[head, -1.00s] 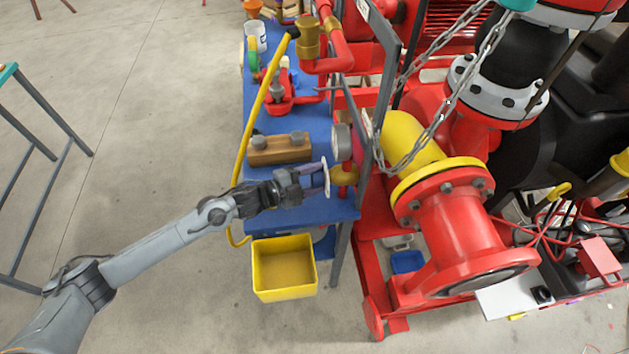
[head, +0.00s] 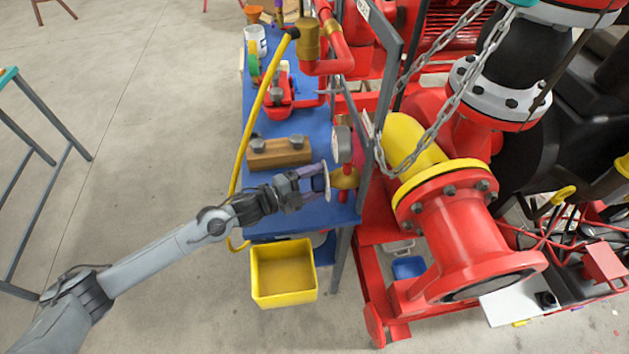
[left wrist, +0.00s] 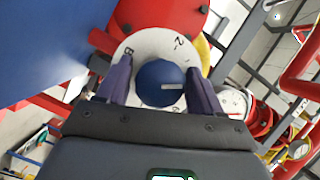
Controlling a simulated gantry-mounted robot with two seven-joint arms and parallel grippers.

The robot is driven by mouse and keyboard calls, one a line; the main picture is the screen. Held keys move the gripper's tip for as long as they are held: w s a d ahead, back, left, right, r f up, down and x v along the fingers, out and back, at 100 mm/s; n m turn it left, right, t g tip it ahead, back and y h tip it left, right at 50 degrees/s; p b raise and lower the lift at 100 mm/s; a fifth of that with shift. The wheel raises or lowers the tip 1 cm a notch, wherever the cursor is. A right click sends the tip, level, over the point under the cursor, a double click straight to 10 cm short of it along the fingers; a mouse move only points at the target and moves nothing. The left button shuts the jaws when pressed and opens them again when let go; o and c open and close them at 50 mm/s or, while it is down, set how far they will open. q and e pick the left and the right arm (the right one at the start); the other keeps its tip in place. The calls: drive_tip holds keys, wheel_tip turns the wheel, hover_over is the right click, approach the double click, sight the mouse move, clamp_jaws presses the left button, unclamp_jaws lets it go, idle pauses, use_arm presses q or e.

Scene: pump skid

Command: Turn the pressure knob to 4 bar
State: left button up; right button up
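The pressure knob (left wrist: 160,84) is a round blue knob with a white pointer mark, in the middle of the left wrist view. Its mark points right in that picture. Behind it is a white round dial plate (left wrist: 148,44) with printed numbers; a 2 and an 8 can be made out, and the fingers hide part of the scale. In the head view the plate (head: 327,181) shows edge-on. My left gripper (head: 318,184) is at the plate, its two purple fingers (left wrist: 160,80) on either side of the knob, with a narrow gap at the left finger. My right gripper is not in view.
A gauge (head: 343,144) and red piping stand just beyond the plate. A wooden block (head: 279,152) lies on the blue bench (head: 300,218). A yellow hose (head: 255,115) hangs along the bench edge. A yellow bin (head: 284,271) is below.

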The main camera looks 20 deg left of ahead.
use_arm(q)
drive_tip(key=shift+o, duration=0.6)
drive_tip(key=shift+s+a, duration=0.3)
drive_tip(key=shift+s, duration=0.05)
drive_tip(key=p+v, duration=0.1)
drive_tip(key=v, duration=0.9)
